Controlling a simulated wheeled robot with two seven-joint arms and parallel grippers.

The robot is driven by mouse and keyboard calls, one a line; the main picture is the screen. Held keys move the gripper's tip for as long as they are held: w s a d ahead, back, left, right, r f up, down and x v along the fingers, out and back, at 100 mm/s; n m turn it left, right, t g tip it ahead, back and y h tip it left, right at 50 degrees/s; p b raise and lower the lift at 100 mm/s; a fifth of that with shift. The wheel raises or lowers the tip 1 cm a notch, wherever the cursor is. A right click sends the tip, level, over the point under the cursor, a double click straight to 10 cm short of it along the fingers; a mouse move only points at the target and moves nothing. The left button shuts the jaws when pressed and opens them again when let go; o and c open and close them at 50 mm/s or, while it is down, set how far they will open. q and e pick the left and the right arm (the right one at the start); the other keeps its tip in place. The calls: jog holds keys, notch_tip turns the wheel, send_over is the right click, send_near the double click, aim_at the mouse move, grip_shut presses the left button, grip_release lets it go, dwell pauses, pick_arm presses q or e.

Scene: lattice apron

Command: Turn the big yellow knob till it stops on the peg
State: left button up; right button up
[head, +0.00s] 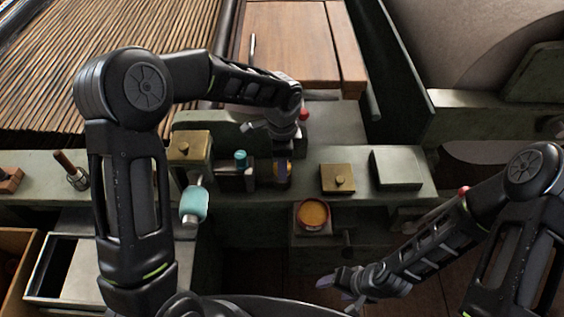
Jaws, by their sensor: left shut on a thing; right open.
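The peg cannot be made out from here, nor can how far the knob is turned. My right gripper (337,292) is open and empty, low in the view, in front of the bench and well apart from the knob.
A teal knob (240,159) and a brass block (189,147) stand left of my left gripper. A teal handle (194,205) hangs in front. A brass plate (338,179) lies to the right.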

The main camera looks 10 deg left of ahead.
pick_arm(q)
jog(key=o, duration=1.4)
jog(key=shift+r, duration=0.1)
notch_tip(320, 180, up, 8)
jog(key=shift+f, duration=0.15)
jog(key=shift+f, duration=0.1)
